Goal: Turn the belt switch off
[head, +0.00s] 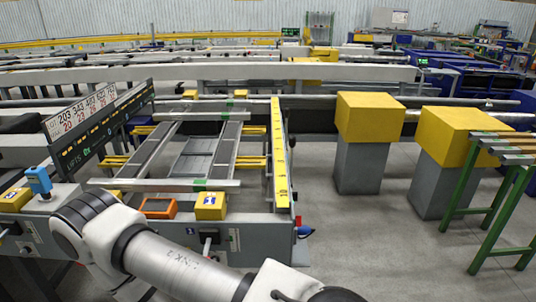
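A dark switch-like box (209,237) with a pale lever below it is on the grey front panel of the runout table (250,240), right of my arm. A similar dark fitting (10,229) shows at the far left edge. I cannot tell which of them is the belt switch, nor its on or off position. One of my arms crosses the lower left foreground in front of the panel and hides part of it. No gripper fingers show in the head view.
A yellow box (210,206) and an orange-framed device (158,208) sit on the front ledge. A blue device (38,180) stands at left, below a number board (100,125). Yellow-topped pedestals (370,117) and a green-legged stand (485,205) are at right, with open floor between.

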